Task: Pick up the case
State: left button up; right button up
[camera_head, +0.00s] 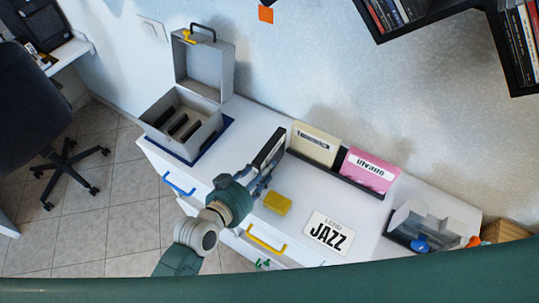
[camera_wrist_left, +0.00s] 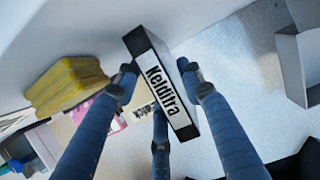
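A black case (camera_head: 272,143) with a white label stands on edge near the left end of a black rack, above the white cabinet top. In the left wrist view the case (camera_wrist_left: 167,92) shows its label, which seems to read "Kelditra". My left gripper (camera_head: 260,180) reaches it from the front. In the left wrist view its fingers (camera_wrist_left: 157,85) lie on both sides of the case and appear closed on it. Whether the case still touches the cabinet or rack is unclear. My right gripper is not in view.
A beige case (camera_head: 313,144) and a pink case (camera_head: 370,171) stand in the black rack (camera_head: 330,177). A yellow sponge-like block (camera_head: 277,203) and a JAZZ card (camera_head: 328,233) lie in front. An open grey box (camera_head: 183,125) is left; a clear organizer (camera_head: 430,222) is right.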

aim_at(270, 173)
pick_arm(q)
jog(key=x, duration=0.4)
jog(key=shift+p, duration=0.3)
jog(key=shift+r, duration=0.1)
jog(key=shift+c, duration=1)
grip_shut()
notch_tip(270, 173, up, 20)
jog(key=s+a+f+m+g+h+b, duration=0.1)
jog(key=a+f+b, duration=0.15)
jog(key=a, duration=0.45)
jog(key=s+a+f+b, duration=0.1)
jog(key=a+f, duration=0.2)
jog(key=a, duration=0.3)
jog(key=s+a+r+m+g+h+b, duration=0.1)
jog(key=s+a+r+m+g+h, duration=0.1)
jog(key=s+a+r, duration=0.2)
jog(key=s+a, duration=0.3)
jog(key=a, duration=0.2)
jog(key=shift+s+r+m+b, duration=0.2)
jog(key=shift+r+m+b, duration=0.15)
jog(key=shift+r+m, duration=0.05)
